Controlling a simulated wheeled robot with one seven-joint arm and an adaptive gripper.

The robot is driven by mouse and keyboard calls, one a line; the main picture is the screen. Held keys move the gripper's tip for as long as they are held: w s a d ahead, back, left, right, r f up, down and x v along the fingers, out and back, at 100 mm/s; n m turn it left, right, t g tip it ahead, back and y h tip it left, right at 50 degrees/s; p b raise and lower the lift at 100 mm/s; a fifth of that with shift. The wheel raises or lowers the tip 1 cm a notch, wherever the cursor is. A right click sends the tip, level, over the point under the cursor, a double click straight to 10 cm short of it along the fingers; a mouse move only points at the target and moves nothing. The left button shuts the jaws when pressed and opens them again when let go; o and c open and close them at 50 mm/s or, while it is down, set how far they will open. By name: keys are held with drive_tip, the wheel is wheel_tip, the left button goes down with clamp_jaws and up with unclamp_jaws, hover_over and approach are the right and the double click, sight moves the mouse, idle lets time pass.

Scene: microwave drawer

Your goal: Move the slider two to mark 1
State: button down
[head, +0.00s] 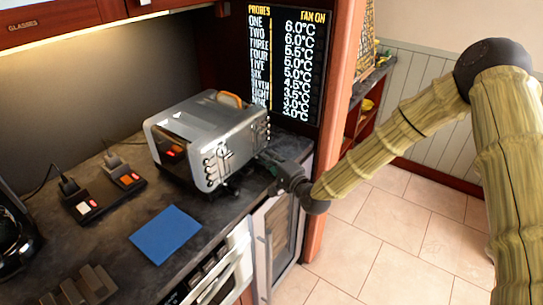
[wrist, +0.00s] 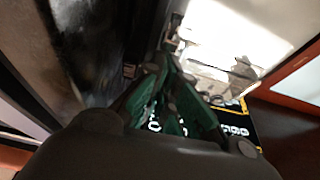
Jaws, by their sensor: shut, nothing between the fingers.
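A silver toaster (head: 200,145) stands on the dark counter, with a row of knobs and levers (head: 218,165) on its front end. No part is clearly labelled as slider two, and I cannot read any mark 1. My gripper (head: 266,158) is shut and empty, close to the right end of the toaster, above the counter's front edge. In the wrist view, my gripper (wrist: 170,62) has its green-padded fingers together beside a bright metal surface (wrist: 235,35), which seems to be the toaster. Whether the tips touch it is unclear.
Bread (head: 230,99) shows in the toaster's top. A blue mat (head: 165,234) and a switch box (head: 103,193) lie on the counter to the left. A dark temperature board (head: 285,65) stands behind. Below the counter is a glass-fronted cabinet (head: 283,232). The tiled floor is clear.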

drive_tip(key=shift+f, duration=0.1)
drive_tip(key=shift+s+a+b, duration=0.45)
drive_tip(key=shift+s+b, duration=0.1)
drive_tip(key=shift+b, duration=0.05)
drive_tip(key=shift+s+a, duration=0.15)
drive_tip(key=shift+s, duration=0.1)
